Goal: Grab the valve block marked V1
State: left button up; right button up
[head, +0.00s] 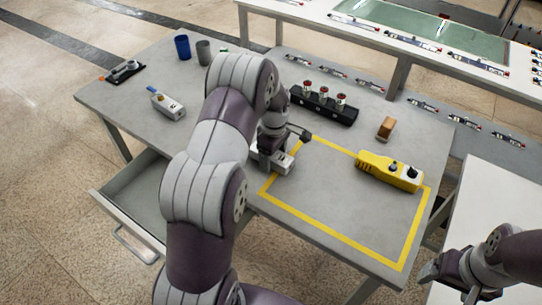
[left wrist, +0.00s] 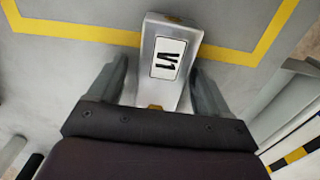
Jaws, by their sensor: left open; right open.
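The valve block marked V1 (head: 283,163) is a silver-grey block with a white label. It lies on the table at the left edge of the yellow taped outline, partly hidden by my left arm. In the left wrist view the V1 block (left wrist: 170,85) shows its label clearly between the two fingers. My left gripper (left wrist: 160,68) is open around it, with a gap visible at the left finger; contact on the right is hard to tell. A similar grey block (head: 169,107) lies further left, its marking unreadable. My right gripper (head: 452,284) is open and empty at the lower right.
A black rack (head: 322,107) with red-topped parts and a brown block (head: 385,128) stand behind. Blue cup (head: 182,47) and grey cup (head: 203,52) are at the back left. A drawer (head: 135,195) hangs open.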

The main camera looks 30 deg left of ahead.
pick_arm(q)
jog(key=c, duration=1.3)
jog(key=shift+r, duration=0.1)
